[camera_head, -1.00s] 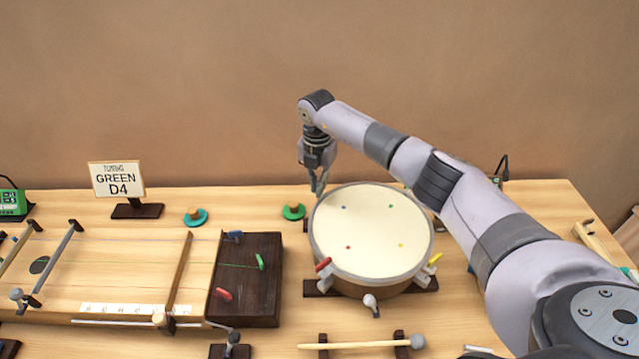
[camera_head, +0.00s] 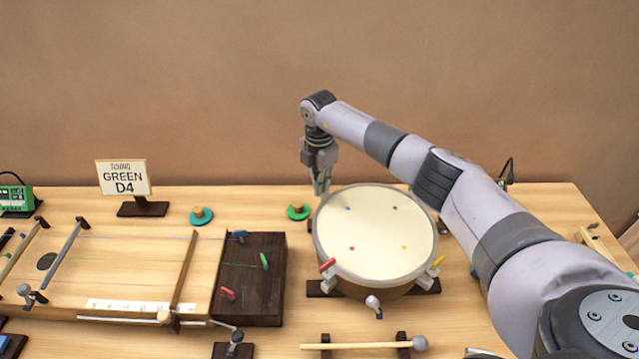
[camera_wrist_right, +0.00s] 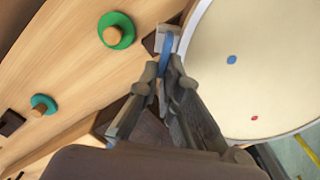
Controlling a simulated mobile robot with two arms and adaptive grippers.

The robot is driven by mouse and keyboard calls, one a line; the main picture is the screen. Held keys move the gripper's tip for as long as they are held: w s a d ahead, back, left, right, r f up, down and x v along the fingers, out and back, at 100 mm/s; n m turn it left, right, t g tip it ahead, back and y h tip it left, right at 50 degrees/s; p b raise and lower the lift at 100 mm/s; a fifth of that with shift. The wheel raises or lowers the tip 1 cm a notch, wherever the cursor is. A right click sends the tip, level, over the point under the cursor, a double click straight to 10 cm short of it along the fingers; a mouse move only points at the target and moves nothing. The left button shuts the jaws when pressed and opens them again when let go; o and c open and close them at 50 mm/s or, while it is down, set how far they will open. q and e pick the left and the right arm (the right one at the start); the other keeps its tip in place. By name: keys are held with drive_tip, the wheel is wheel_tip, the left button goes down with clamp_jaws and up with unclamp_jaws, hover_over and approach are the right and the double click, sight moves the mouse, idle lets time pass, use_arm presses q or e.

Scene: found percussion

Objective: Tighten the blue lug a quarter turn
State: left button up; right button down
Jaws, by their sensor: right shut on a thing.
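The drum (camera_head: 375,232) stands on the table with a cream head bearing blue, green, red and yellow dots. My right gripper (camera_head: 321,188) reaches down at the drum's far left rim. In the right wrist view the blue lug (camera_wrist_right: 167,52) shows as a narrow blue piece beside the drum rim, near the blue dot (camera_wrist_right: 232,60). The right gripper's fingers (camera_wrist_right: 166,75) are shut on it, and they hide its lower part. The red lug (camera_head: 327,265) and the yellow lug (camera_head: 438,263) are on the drum's near side. My left gripper is not in view.
A green disc with a wooden knob (camera_head: 298,212) and a teal one (camera_head: 201,216) lie left of the gripper. A stringed board (camera_head: 130,262) with a dark end block (camera_head: 262,300) fills the left. A sign (camera_head: 124,178) reads GREEN D4. A mallet (camera_head: 370,345) lies in front.

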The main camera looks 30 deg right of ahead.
drive_tip(key=shift+r, duration=0.1)
drive_tip(key=c, duration=1.8)
unclamp_jaws()
wheel_tip(320, 180, up, 12)
drive_tip(key=shift+f, duration=0.1)
